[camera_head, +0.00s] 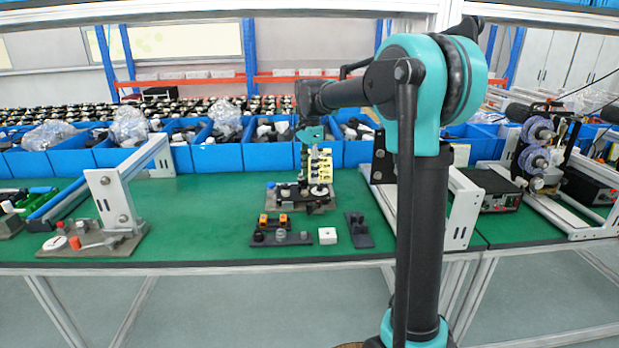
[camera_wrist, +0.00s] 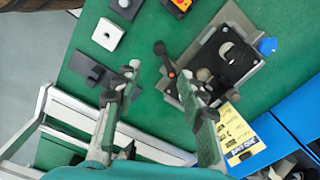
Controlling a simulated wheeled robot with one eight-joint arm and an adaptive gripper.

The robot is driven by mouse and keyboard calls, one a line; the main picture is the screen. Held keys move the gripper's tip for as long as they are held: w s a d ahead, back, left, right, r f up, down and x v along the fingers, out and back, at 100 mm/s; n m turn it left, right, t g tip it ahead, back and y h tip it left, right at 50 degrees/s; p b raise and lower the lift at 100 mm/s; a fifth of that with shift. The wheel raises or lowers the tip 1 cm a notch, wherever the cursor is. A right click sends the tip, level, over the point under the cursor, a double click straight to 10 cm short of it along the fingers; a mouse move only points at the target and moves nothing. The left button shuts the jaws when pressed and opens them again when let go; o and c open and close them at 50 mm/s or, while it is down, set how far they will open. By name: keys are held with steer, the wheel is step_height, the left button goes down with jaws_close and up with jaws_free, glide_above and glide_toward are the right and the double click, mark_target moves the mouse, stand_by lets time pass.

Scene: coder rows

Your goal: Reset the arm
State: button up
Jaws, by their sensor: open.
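My gripper (camera_wrist: 163,85) is open in the wrist view, with its two fingers apart and nothing held between them. In the head view, my arm reaches over the green table (camera_head: 205,215) and the gripper hangs down near a grey-based fixture (camera_head: 290,200). The fixture's black top, with a round hole, shows beside the right finger in the wrist view (camera_wrist: 232,60). A yellow-labelled part (camera_head: 320,167) stands by the fixture in the head view; part of it is hidden by the right finger in the wrist view (camera_wrist: 238,135).
A dark plate with orange parts (camera_head: 280,237), a white square block (camera_head: 327,236) and a black bracket (camera_head: 358,230) lie near the front edge. Blue bins (camera_head: 65,164) line the back. White frames (camera_head: 113,200) stand at either side. The left-middle green surface is clear.

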steer(key=s+d+f+n, duration=0.2)
steer(key=s+f, duration=0.1)
steer(key=s, duration=0.1)
steer(key=s+d+f+n+t, duration=0.1)
steer(key=s+d+f+n, duration=0.1)
steer(key=s, duration=0.3)
steer(key=s+d+f+n+t, duration=0.1)
steer(key=s+d+f+n, duration=0.1)
steer(key=s+d+f, duration=0.2)
steer(key=shift+s+d+f+n, duration=0.25)
steer(key=shift+s+f+n, duration=0.15)
steer(key=shift+s+f, duration=0.2)
steer(key=s+d+f+n+t, duration=0.1)
steer(key=s+d+f+n, duration=0.1)
steer(key=s+f, duration=0.3)
steer(key=s+d+f+n+t, duration=0.1)
steer(key=s+f+n, duration=0.3)
steer(key=s, duration=0.6)
steer(key=shift+d+f, duration=0.7)
